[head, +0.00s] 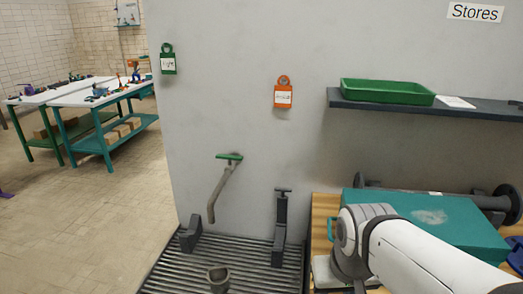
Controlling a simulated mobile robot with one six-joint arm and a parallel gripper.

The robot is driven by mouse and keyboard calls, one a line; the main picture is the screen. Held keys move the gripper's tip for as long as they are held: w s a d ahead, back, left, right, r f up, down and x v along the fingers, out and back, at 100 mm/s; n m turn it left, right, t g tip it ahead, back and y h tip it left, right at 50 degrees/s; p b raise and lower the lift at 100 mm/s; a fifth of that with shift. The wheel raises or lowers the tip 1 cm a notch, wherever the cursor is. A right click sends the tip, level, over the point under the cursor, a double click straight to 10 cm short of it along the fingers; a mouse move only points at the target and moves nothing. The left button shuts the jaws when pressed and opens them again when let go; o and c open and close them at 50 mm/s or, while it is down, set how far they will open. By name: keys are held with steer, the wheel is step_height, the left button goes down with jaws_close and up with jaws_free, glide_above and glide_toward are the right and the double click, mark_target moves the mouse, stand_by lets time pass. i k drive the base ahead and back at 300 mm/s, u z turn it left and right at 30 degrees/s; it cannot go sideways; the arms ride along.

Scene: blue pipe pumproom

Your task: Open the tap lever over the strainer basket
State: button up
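The tap has a green lever (229,156) on top and a grey-brown spout (221,192) that slants down to the left from the pale wall. The lever looks roughly level across the picture; I cannot tell from it whether the tap is open. No water shows at the spout. A small dark strainer basket (217,276) stands on the ribbed grate below the tap, close to the picture's bottom edge. My white arm reaches in from the lower right, well to the right of the tap.
The ribbed grate (183,278) carries a dark bracket (190,236) and an upright dark post (281,222). A wooden bench with a teal case (420,220) stands right. A shelf (480,110) holds a green tray (388,92). Open floor (100,215) lies left.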

mark_target(230, 158)
steer(key=z, duration=2.85)
steer(key=k, duration=2.15)
steer(key=u, duration=2)
steer(key=i, duration=1)
steer(key=u, duration=0.05)
